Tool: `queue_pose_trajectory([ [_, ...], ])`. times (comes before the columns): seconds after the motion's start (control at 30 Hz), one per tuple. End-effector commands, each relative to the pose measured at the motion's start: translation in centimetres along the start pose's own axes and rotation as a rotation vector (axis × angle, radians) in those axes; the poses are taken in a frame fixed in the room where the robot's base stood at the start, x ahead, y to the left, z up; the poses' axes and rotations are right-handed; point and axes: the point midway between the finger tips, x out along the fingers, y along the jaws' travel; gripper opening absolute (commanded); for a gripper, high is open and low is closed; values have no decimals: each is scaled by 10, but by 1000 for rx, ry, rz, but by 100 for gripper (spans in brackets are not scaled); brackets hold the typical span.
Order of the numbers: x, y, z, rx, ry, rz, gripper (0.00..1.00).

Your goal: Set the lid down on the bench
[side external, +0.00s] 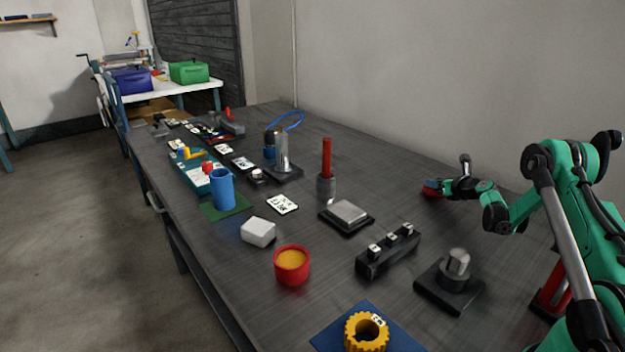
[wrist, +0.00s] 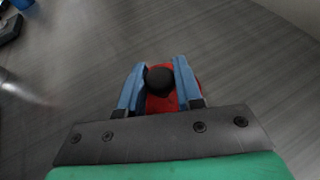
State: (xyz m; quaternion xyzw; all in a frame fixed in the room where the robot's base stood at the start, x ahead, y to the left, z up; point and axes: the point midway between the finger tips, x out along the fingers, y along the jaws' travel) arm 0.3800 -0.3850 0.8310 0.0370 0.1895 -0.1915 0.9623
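The lid (wrist: 160,103) is red with a round black knob, seen from above in the wrist view. My gripper (wrist: 160,78) has its two blue fingers on either side of the knob, seemingly touching it, so it looks shut on the lid. In the side view the red lid (side external: 432,188) is at my gripper's tip, at or just above the bench (side external: 400,185) near its wall-side edge. I cannot tell whether it touches the bench. A red pot with a yellow-orange inside (side external: 292,266) stands open on the bench, well apart from the lid.
Bare bench surrounds the lid. A grey block with several small white pieces (side external: 388,251), a metal cylinder on a black base (side external: 457,268) and a grey plate (side external: 347,213) stand nearer the camera. A red rod in a grey holder (side external: 326,170) stands to the left.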

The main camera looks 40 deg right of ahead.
Motion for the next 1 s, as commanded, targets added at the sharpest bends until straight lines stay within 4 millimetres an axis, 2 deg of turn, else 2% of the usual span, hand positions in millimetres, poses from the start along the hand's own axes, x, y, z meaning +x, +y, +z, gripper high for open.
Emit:
queue_pose_trajectory([
  [0.03, 0, 0, 0, 0, 0, 0, 44],
  [0.1, 0, 0, 0, 0, 0, 0, 61],
  [0.5, -4, 0, 4, 0, 0, -1, 61],
  [0.67, -29, 0, 4, 2, 0, -2, 61],
  [0.77, -53, -1, 4, 2, 1, -2, 61],
  [1.0, -68, 0, 44, 0, 1, 1, 61],
])
